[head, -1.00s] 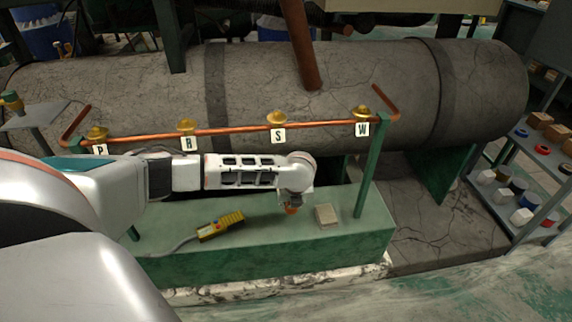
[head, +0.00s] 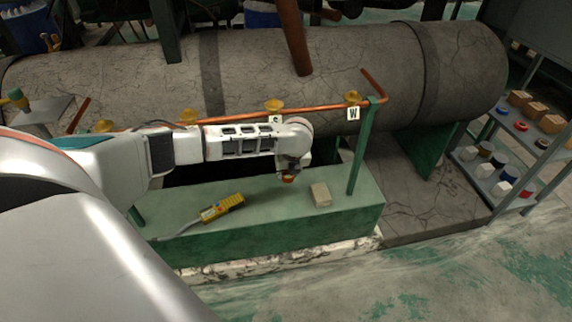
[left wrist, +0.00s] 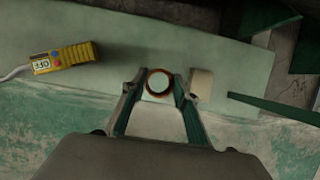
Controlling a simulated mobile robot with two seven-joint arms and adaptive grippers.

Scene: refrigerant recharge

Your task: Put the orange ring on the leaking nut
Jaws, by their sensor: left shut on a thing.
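The orange ring (left wrist: 159,82) shows in the left wrist view, held between the fingertips of my left gripper (left wrist: 160,88). In the head view my left gripper (head: 288,176) points down above the green bench, with a bit of the orange ring below it. Brass nuts sit along the copper pipe (head: 225,118). One nut (head: 352,97) is above the label W, and another nut (head: 274,106) is above the label S, which my arm partly covers. My arm hides the other labels. I cannot tell which nut leaks. My right gripper is not in view.
A yellow handheld detector (head: 222,208) with a cable lies on the green bench (head: 270,230). A beige block (head: 320,194) lies right of my gripper. A green post (head: 362,150) holds the pipe's right end. A large grey tank (head: 260,70) is behind. Shelves (head: 505,160) stand at right.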

